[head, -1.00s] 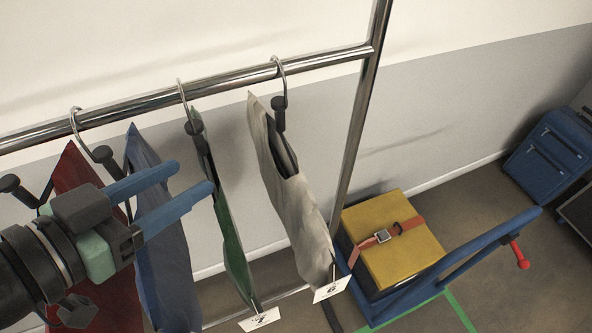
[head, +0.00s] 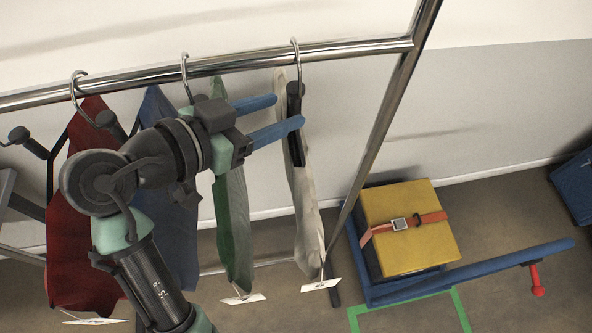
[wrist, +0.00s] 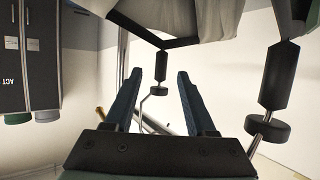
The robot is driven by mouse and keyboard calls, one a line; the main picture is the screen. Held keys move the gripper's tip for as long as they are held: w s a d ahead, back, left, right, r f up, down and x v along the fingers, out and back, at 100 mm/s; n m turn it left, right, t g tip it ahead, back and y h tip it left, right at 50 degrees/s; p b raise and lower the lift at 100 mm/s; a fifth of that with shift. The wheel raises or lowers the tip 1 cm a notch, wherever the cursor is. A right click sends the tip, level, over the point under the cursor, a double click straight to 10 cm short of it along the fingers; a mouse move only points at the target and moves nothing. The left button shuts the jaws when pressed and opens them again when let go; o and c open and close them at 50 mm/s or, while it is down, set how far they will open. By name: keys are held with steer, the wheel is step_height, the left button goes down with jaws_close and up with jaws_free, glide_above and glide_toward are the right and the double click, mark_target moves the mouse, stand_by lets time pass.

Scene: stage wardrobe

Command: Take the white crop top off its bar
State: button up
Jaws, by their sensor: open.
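The white crop top (head: 305,212) hangs edge-on at the right of the chrome bar (head: 225,64), by a wire hook (head: 295,60) with a black grip block (head: 297,150) below it. My gripper (head: 287,111) is open, its blue fingers pointing right at the height of this block. The nearer fingertip overlaps the block in the head view. In the wrist view, a black hanger block (wrist: 161,66) with its hook shows between the open fingers (wrist: 158,92). I cannot tell whether either finger touches it. Pale cloth (wrist: 190,18) hangs across the top there.
Green (head: 233,235), blue (head: 180,240) and red (head: 80,220) garments hang to the left, partly behind my arm. Another hanger block (wrist: 280,75) stands close on the right in the wrist view. A yellow-topped box (head: 405,245) sits on a blue cart (head: 480,270) at lower right.

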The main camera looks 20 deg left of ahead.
mark_target(291, 109)
steer(key=p+x, duration=0.1)
steer(key=x, duration=0.1)
steer(key=p+x, duration=0.1)
steer(key=x, duration=0.2)
steer(key=shift+f, duration=0.35)
steer(key=shift+a, duration=0.1)
jaws_close()
steer(key=shift+r, duration=0.1)
stand_by(0.8)
